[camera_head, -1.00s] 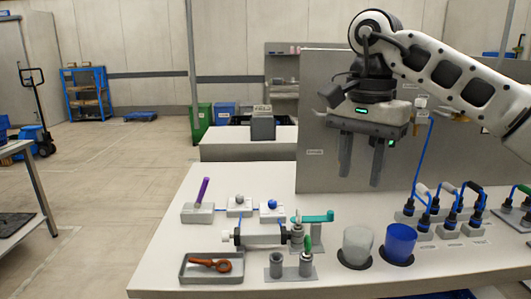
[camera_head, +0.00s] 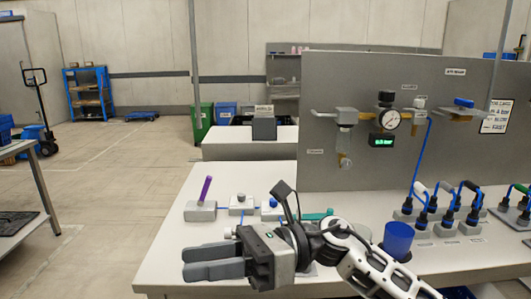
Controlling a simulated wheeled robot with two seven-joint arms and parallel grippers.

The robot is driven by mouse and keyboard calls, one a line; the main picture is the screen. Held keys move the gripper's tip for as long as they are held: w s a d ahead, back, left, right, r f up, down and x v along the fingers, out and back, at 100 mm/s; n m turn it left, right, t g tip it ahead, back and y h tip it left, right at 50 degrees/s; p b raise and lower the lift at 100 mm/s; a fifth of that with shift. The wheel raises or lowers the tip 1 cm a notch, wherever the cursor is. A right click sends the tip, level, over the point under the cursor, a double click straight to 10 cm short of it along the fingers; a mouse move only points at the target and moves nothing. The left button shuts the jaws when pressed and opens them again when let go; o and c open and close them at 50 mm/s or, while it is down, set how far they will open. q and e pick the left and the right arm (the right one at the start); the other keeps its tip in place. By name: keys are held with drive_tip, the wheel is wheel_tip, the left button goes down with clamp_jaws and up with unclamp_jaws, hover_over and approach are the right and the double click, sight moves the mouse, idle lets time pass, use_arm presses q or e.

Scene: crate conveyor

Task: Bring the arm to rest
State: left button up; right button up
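My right arm comes in from the lower right, low over the front of the white bench (camera_head: 165,268). Its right gripper (camera_head: 186,262) points left, with two grey fingers one above the other; the gap between them is hard to judge. I see nothing held in it. The arm and gripper hide the tray, the red-brown tool and most of the middle fixtures. My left gripper is not in view.
A grey panel with a gauge (camera_head: 391,119) and valves stands at the back. A purple-handled lever (camera_head: 205,190), a blue cup (camera_head: 397,240) and several hose connectors (camera_head: 447,205) stand on the bench. The floor at left is open.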

drive_tip(key=w+d+f+n+t+h, duration=0.25)
drive_tip(key=d+f+n+t, duration=0.3)
drive_tip(key=n+t, duration=0.95)
drive_tip(key=w+d+f+n+t+h, duration=0.25)
drive_tip(key=d+f+n+t, duration=0.5)
drive_tip(key=n, duration=1.25)
drive_tip(key=s+d+f+m+g+h, duration=0.3)
drive_tip(key=s+d+f+m+h, duration=0.1)
drive_tip(key=s+f+m, duration=0.3)
drive_tip(key=s+d+f+m+g+h, duration=0.3)
drive_tip(key=s+f+m, duration=0.4)
drive_tip(key=f, duration=0.3)
drive_tip(key=d+m+h, duration=0.1)
drive_tip(key=h, duration=0.1)
drive_tip(key=shift+d+f+h+p, duration=0.3)
drive_tip(key=shift+p, duration=0.05)
drive_tip(key=shift+s, duration=0.1)
